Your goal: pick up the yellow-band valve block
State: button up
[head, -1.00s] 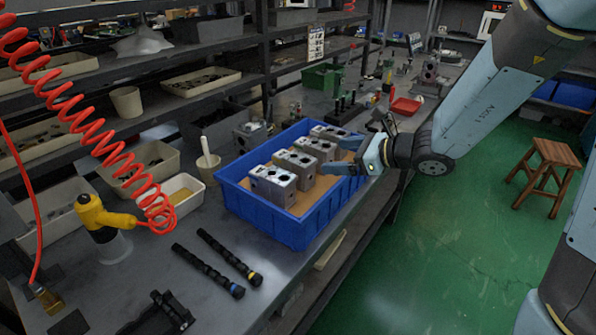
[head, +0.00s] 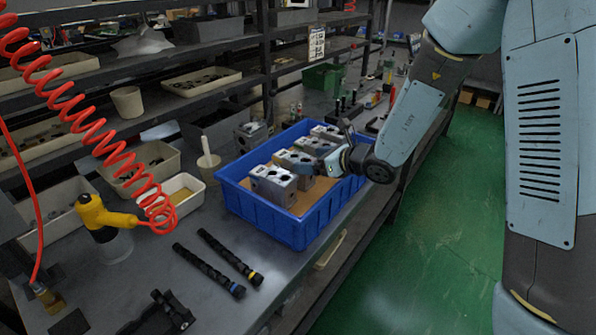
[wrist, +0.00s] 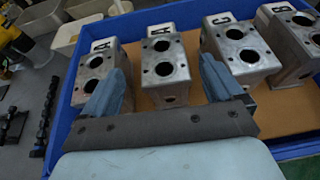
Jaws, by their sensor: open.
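Several grey metal valve blocks stand in a row in the blue bin (head: 265,217). The front block (head: 272,186) is clear in the head view. In the wrist view, letter plates show on the blocks: a left A block (wrist: 97,68), a second A block (wrist: 160,50), a C block (wrist: 240,50) and a B block (wrist: 298,35). I can make out no yellow band on any block. My gripper (head: 318,165) is over the bin's right side. In the wrist view it is open (wrist: 162,66), its blue fingers on either side of the second A block's near end; contact is unclear.
Two black rods lie on the bench left of the bin, one with a blue band (head: 208,270), one with a yellow band (head: 230,256). A yellow tool (head: 100,215) and a red coiled hose (head: 100,130) are at left. The bin walls surround the blocks.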

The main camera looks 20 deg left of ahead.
aim_at(300, 159)
jog(key=shift+x, duration=2.6)
jog(key=shift+w+d, duration=0.1)
jog(key=shift+c, duration=0.3)
grip_shut()
